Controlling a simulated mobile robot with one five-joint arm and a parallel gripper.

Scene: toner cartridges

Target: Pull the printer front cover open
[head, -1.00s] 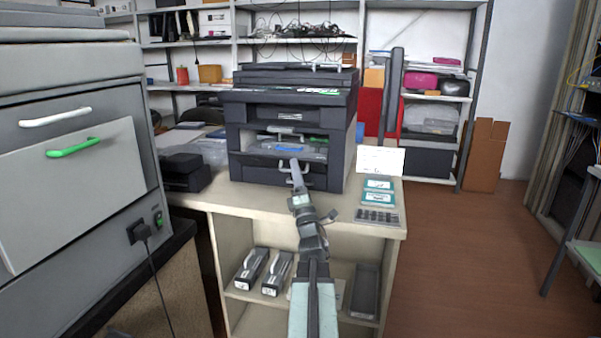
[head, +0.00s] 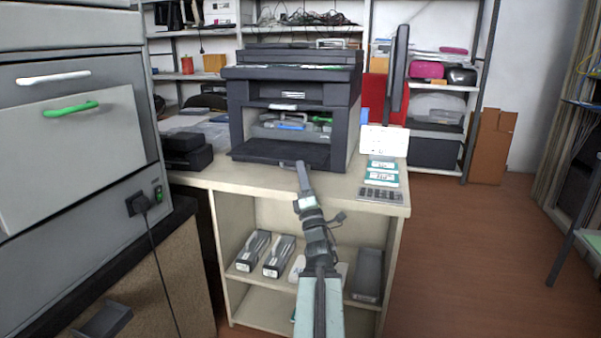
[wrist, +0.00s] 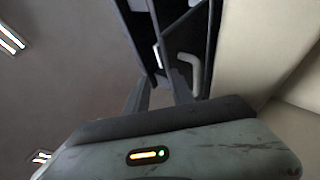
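The dark printer (head: 340,105) stands on the pale table. Its front cover (head: 275,152) is folded down, nearly flat, at the bottom of the front opening. Inside the opening a grey part with a blue piece (head: 287,127) and a green piece (head: 318,117) shows. My gripper (head: 301,166) is at the cover's front edge, right of its middle. In the wrist view the two fingers of my gripper (wrist: 162,80) are apart, close to dark printer panels. A pale curved handle (wrist: 192,70) is just right of the right finger. Contact with the cover cannot be told.
A black device (head: 186,152) is left of the printer. Toner cartridges (head: 280,256) are on the shelf below.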

